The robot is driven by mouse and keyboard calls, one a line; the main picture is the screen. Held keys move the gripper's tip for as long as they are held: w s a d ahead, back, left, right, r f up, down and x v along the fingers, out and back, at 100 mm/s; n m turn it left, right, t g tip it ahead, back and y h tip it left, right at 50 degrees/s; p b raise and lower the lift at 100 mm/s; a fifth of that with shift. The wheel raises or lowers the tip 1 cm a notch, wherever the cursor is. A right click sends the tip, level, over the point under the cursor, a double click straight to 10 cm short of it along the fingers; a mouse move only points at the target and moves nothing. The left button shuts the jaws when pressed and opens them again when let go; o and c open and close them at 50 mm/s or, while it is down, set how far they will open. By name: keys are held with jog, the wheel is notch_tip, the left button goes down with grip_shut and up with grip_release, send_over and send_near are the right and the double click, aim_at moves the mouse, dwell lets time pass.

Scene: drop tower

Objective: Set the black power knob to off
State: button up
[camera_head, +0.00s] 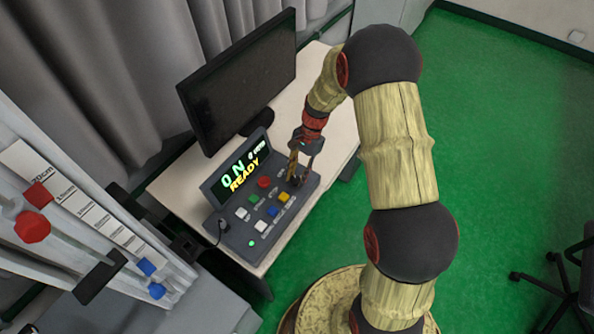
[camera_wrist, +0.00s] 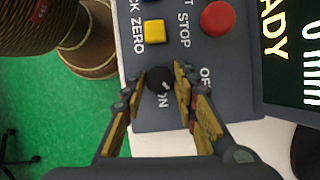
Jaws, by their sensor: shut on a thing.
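The black power knob (camera_wrist: 159,80) sits on the grey control panel (camera_wrist: 215,70), between the labels OFF and ON in the wrist view. Its white pointer mark points toward the ON label. My gripper (camera_wrist: 160,82) has one finger on each side of the knob and is shut on it. In the head view my gripper (camera_head: 299,168) reaches down to the right end of the control panel (camera_head: 236,233), and the knob is mostly hidden there by the fingers.
A red stop button (camera_wrist: 217,18) and a yellow button (camera_wrist: 154,31) lie close to the knob. Several other buttons cover the panel. A monitor (camera_head: 240,85) stands behind it on the white table (camera_head: 335,115). A drop tower (camera_head: 75,200) stands at the left.

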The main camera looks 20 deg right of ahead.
jog(key=n+h+p, duration=0.1)
jog(key=n, duration=0.1)
jog(key=n+g+p, duration=0.1)
jog(key=n+p, duration=0.1)
jog(key=n, duration=0.1)
jog(key=shift+w+a+r+n+g+h, duration=0.1)
jog(key=shift+a+n+g+h, duration=0.05)
jog(key=shift+n+g+h, duration=0.2)
jog(key=shift+a+n+h+p, duration=0.1)
jog(key=shift+n+h+p, duration=0.85)
jog(key=shift+n, duration=1.1)
jog(key=o, duration=1.1)
jog(key=shift+o, duration=0.2)
jog(key=shift+w, duration=0.1)
jog(key=v, duration=1.1)
jog(key=shift+w+r, duration=0.25)
jog(key=shift+r, duration=0.05)
jog(key=shift+w, duration=0.1)
